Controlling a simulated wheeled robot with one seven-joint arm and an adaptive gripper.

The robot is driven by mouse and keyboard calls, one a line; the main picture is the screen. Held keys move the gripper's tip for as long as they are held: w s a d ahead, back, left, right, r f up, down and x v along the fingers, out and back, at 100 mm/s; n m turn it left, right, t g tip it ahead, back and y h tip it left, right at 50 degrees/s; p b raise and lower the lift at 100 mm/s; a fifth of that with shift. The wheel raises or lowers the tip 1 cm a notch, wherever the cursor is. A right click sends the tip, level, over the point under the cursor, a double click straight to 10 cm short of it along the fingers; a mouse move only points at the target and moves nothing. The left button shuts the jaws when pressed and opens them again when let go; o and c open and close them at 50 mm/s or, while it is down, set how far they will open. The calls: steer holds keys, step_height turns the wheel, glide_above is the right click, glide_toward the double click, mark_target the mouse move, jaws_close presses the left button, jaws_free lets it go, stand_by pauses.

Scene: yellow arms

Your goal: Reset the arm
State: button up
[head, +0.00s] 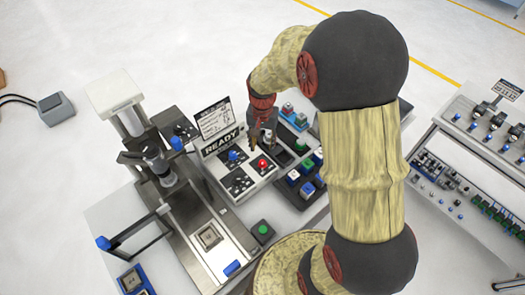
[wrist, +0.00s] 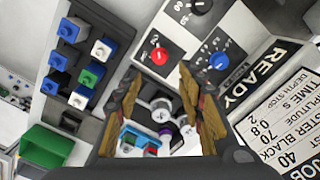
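My gripper (head: 258,137) hangs from my yellow arm over the bench, close above the control box (head: 225,172) with the READY display. In the wrist view my gripper (wrist: 159,72) shows two worn, dark-and-gold fingers standing apart, with nothing held between them. Beyond the fingers lie grey round-ended parts (wrist: 162,112) and a blue rack (wrist: 128,130) with coloured pieces. The control box has a red knob (wrist: 159,56) and a blue knob (wrist: 219,61). The gripper looks apart from the box, but the exact gap is hard to tell.
A press-like machine (head: 165,175) on a metal base stands left of the control box. A tray of blue, white and green blocks (head: 307,188) lies to the right. A green button box (head: 262,231) is in front. A second bench (head: 470,150) stands far right, with open floor around.

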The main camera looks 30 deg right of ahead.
steer(key=shift+r, duration=0.75)
steer(key=s+a+r+n+t+b, duration=0.2)
steer(key=s+a+r+n+b, duration=0.2)
steer(key=s, duration=0.5)
steer(key=s+a+r+n+t+b, duration=0.3)
steer(key=s+a+r+n+b, duration=0.1)
steer(key=s+r, duration=0.4)
steer(key=shift+s+a+t+b, duration=0.3)
steer(key=shift+s+a+b, duration=0.5)
steer(key=shift+a+b, duration=0.1)
